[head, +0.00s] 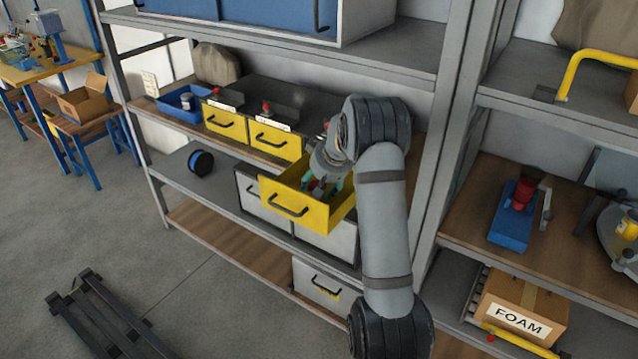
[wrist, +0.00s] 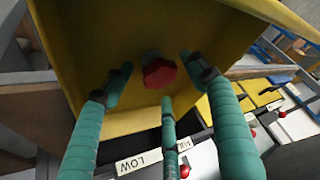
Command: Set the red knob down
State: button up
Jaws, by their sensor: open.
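The red knob (wrist: 159,73) lies inside the pulled-out yellow drawer (head: 290,208), against its yellow inner surface in the wrist view. A small grey part shows beside the knob. My gripper (wrist: 158,84) has teal fingers spread open around the knob, with visible gaps between the fingers and it. In the head view my gripper (head: 326,186) reaches down into the drawer, and a bit of red shows between the fingers. The drawer's inside is partly hidden by my arm and its front.
Two yellow drawers (head: 275,139) with labels and red knobs on top stand behind the open drawer. White drawers (head: 262,203) are below it. A blue bin (head: 182,103) and a black spool (head: 200,163) are to the left. The drawer walls closely surround my fingers.

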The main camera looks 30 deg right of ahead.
jog(key=v, duration=1.2)
jog(key=shift+b, duration=0.3)
jog(key=shift+c, duration=0.3)
